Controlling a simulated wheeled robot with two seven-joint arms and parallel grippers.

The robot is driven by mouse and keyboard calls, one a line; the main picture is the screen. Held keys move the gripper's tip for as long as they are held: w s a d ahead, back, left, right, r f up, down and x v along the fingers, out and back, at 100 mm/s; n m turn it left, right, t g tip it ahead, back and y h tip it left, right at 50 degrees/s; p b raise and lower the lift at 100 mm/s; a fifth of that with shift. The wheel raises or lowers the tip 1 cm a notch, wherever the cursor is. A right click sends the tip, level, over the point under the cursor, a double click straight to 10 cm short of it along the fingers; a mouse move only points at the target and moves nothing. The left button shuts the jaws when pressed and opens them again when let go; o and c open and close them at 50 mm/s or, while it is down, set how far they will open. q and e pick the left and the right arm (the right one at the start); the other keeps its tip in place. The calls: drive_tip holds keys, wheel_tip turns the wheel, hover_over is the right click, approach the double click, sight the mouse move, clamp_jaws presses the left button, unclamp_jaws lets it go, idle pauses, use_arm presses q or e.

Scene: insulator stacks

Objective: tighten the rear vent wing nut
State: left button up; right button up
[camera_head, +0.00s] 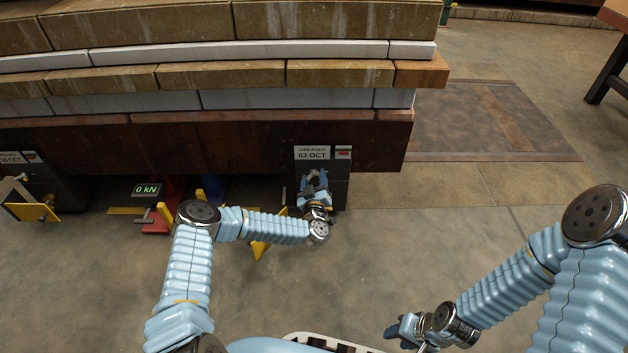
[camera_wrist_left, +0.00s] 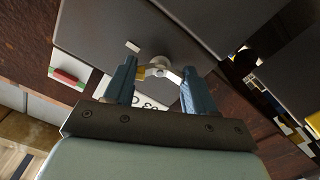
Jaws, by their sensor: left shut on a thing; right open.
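A metal wing nut (camera_wrist_left: 158,71) sits on the face of a dark grey box (camera_head: 338,187) below the stack's beam. My left gripper (camera_head: 314,177) is at the front of this box. In the left wrist view, its two blue fingers (camera_wrist_left: 160,80) stand either side of the wing nut and are shut on its wings. The gripper hides the nut in the head view. My right gripper (camera_head: 398,331) is open and empty, low over the floor at the bottom right, far from the box.
A label reading "GREASED 03 OCT" (camera_head: 312,153) is on the box. To the left are a "0 kN" display (camera_head: 147,190), a red jack (camera_head: 158,222) and another dark box (camera_head: 62,183) with a yellow-edged flap (camera_head: 32,212). The heavy layered stack (camera_head: 220,75) overhangs.

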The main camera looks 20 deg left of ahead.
use_arm(q)
drive_tip(key=shift+d+r+m+p, duration=0.1)
drive_tip(key=shift+r+m+p, duration=0.25)
drive_tip(key=shift+m+p, duration=0.65)
drive_tip(key=m, duration=0.2)
drive_tip(key=shift+f+m, duration=0.2)
drive_tip(key=shift+m, duration=0.1)
drive_tip(key=shift+f+m, duration=0.15)
drive_tip(key=shift+m, duration=0.35)
drive_tip(key=o, duration=1)
drive_tip(key=shift+o, duration=0.2)
drive_tip(key=p+v, duration=0.2)
drive_tip(key=v, duration=1.1)
drive_tip(key=shift+s, duration=0.4)
